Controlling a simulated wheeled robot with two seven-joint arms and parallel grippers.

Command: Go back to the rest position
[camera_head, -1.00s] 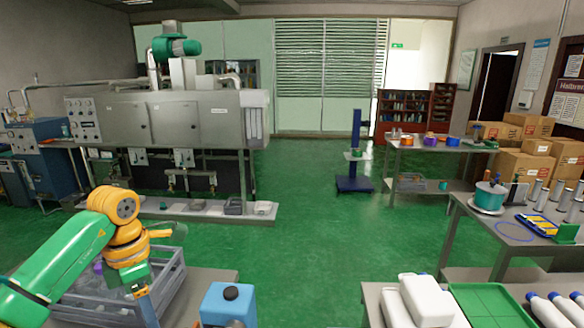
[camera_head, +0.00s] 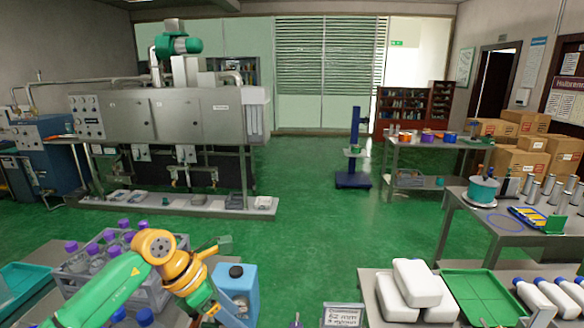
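My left arm comes in from the lower left, green with an orange wrist. Its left gripper (camera_head: 211,309) points down near the bottom edge, between the grey crate and the blue canister. Its fingers are small and partly cut off, so I cannot tell if they are open or shut. I see nothing clearly held in it. My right gripper is not in view. The grey crate (camera_head: 180,262) holds several bottles with purple caps (camera_head: 108,235), and my arm hides part of it. The blue canister (camera_head: 238,288) with a black cap stands just right of my wrist.
A teal tray (camera_head: 22,281) lies at the far left. The right table carries white containers (camera_head: 424,275), a green tray (camera_head: 480,295) and blue-capped white bottles (camera_head: 556,294). The green floor (camera_head: 310,225) beyond is clear.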

